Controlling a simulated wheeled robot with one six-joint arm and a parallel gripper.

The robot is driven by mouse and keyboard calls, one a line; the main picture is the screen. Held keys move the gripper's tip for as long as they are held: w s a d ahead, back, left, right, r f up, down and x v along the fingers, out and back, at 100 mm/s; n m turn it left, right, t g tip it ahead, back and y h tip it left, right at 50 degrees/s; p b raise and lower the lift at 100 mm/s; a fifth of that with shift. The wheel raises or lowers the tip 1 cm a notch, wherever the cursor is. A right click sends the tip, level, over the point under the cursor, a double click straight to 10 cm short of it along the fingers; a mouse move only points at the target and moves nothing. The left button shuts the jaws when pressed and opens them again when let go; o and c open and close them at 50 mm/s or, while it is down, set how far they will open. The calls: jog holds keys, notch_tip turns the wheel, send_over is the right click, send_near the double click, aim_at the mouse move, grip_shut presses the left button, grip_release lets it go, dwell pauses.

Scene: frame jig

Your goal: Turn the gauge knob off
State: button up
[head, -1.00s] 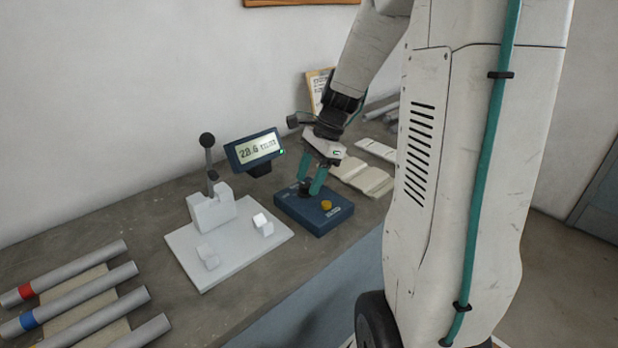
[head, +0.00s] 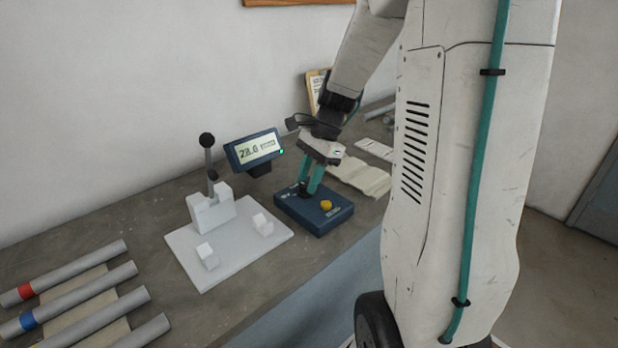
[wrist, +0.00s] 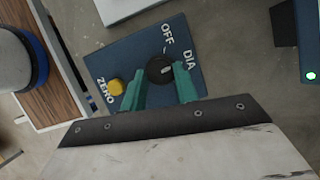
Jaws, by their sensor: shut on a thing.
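The gauge knob (wrist: 160,69) is a round black knob with a light pointer mark, set on a dark blue box (head: 327,223). In the wrist view the box carries the labels OFF, DIA and ZERO, and the pointer appears turned toward DIA. My gripper (head: 306,192) is over the box with its teal fingers shut on the knob; it also shows in the wrist view (wrist: 160,90), one finger on each side. A yellow button (head: 326,205) sits beside the knob. The gauge display (head: 256,150) is lit, shows digits, and has a green light.
A white jig plate (head: 275,245) with a black-knobbed lever (head: 208,141) stands left of the box. Grey tubes (head: 90,295) with red and blue bands lie at the front left.

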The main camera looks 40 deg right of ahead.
jog(key=n, duration=0.1)
jog(key=n+g, duration=0.1)
jog(key=n, duration=0.1)
jog(key=n+g, duration=0.1)
jog(key=n, duration=0.1)
jog(key=shift+w, duration=0.3)
jog(key=n, duration=0.2)
jog(key=n+g+h, duration=0.1)
jog(key=n, duration=0.2)
jog(key=shift+w+a+g, duration=0.15)
jog(key=shift+g, duration=0.15)
jog(key=shift+n, duration=0.4)
jog(key=o, duration=1)
jog(key=shift+c, duration=0.2)
jog(key=v, duration=0.7)
jog(key=shift+r, duration=0.4)
jog(key=shift+w, duration=0.2)
